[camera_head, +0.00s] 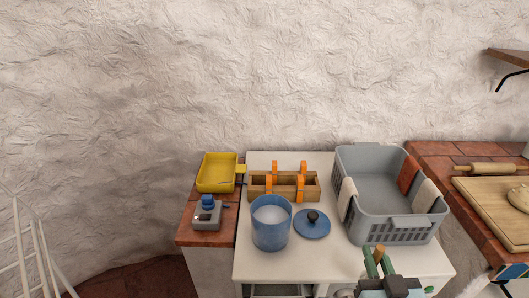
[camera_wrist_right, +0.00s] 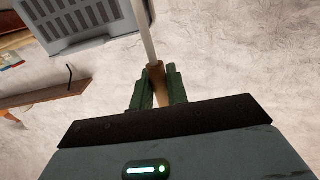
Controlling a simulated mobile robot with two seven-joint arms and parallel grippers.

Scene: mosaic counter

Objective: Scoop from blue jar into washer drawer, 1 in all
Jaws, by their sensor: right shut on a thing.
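The blue jar (camera_head: 271,234) stands open on the white top, with white powder inside. Its blue lid (camera_head: 312,228) with a dark knob lies to its right. At the bottom edge, below the front of the white top, an open washer drawer (camera_head: 280,290) partly shows. My right gripper (camera_head: 379,262) is at the lower right, in front of the grey basket and apart from the jar. It is shut on the scoop's wooden handle (camera_wrist_right: 157,88), from which a pale shaft runs up out of the wrist view; the scoop's bowl is not seen. My left gripper is not in view.
A grey basket (camera_head: 393,233) with cloths over its rim stands right of the lid. A wooden caddy (camera_head: 284,187) with orange posts is behind the jar. A yellow tray (camera_head: 216,173) and a grey device with a blue knob (camera_head: 207,214) are left.

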